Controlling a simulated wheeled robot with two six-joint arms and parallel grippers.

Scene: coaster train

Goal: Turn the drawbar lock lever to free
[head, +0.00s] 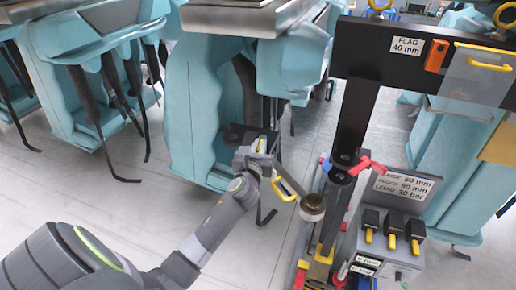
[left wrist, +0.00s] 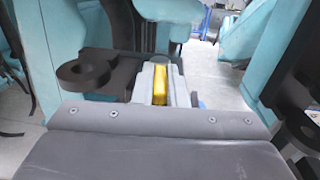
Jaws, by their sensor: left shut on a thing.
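My left gripper (head: 261,146) is at the front of a teal coaster car (head: 205,110), beside a black drawbar part (head: 237,133). In the left wrist view its grey jaws (left wrist: 160,84) are shut on a yellow grip (left wrist: 160,86), apparently the lock lever's handle. The rest of the lever is hidden by the gripper. A black drawbar eye (left wrist: 85,72) shows to the left of the jaws. I cannot tell the lever's position from these frames. My right gripper is not in view.
A black post (head: 355,120) with a red handle (head: 367,165) stands to the right. Black blocks with yellow tabs (head: 393,225) sit on a grey box beside it. Another teal car (head: 85,50) is at the left. The floor (head: 130,190) at left is clear.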

